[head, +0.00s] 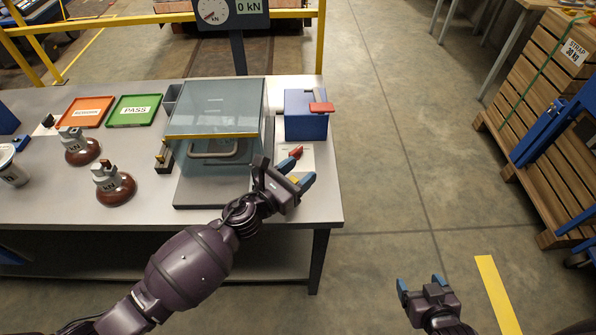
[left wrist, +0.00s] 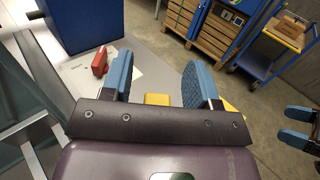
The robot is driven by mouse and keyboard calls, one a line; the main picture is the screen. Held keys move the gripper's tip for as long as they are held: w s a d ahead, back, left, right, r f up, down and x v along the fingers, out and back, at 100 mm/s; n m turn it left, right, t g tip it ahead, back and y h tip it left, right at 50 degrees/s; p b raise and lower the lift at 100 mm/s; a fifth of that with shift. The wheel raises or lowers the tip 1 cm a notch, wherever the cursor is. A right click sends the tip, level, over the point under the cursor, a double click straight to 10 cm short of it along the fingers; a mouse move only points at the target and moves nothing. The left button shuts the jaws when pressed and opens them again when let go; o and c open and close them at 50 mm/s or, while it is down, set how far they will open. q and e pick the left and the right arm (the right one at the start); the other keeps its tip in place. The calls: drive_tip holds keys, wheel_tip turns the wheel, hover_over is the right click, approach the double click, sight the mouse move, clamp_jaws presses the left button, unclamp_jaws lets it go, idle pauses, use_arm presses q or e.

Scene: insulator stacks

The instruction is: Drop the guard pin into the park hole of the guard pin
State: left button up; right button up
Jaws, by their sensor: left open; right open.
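The glass-topped guard box (head: 215,110) stands on the table, with a grey handle inside or on its front. A small brass upright piece (head: 161,153) sits on a dark block at its left; I cannot tell if this is the guard pin. My left gripper (head: 296,172) is open above the table's right front, close to a small red piece (head: 297,152) on a white card; the red piece also shows in the left wrist view (left wrist: 99,62). A yellow piece (left wrist: 157,99) shows between the fingers, unclear what it is. My right gripper (head: 421,282) is open and empty over the floor. No park hole can be made out.
A blue box (head: 305,125) with a red-topped lever stands at the table's back right. Wooden pallets (head: 545,100) stand right. Floor between is clear.

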use_arm(q)
drive_tip(key=shift+s+a+f, duration=0.1)
drive_tip(key=shift+s+f, duration=0.05)
drive_tip(key=shift+f, duration=0.05)
drive_tip(key=v, duration=0.9)
drive_tip(key=shift+s+a+r, duration=0.1)
drive_tip(key=shift+s+a, duration=0.15)
drive_tip(key=shift+a, duration=0.05)
drive_tip(key=shift+s+a+r+b, duration=0.15)
drive_tip(key=shift+s+a+b, duration=0.1)
drive_tip(key=shift+b, duration=0.05)
use_arm(e)
drive_tip(key=shift+w+f, duration=0.2)
drive_tip(key=shift+w, duration=0.05)
drive_tip(key=shift+s+f, duration=0.1)
drive_tip(key=shift+s, duration=0.2)
drive_tip(key=shift+w, duration=0.1)
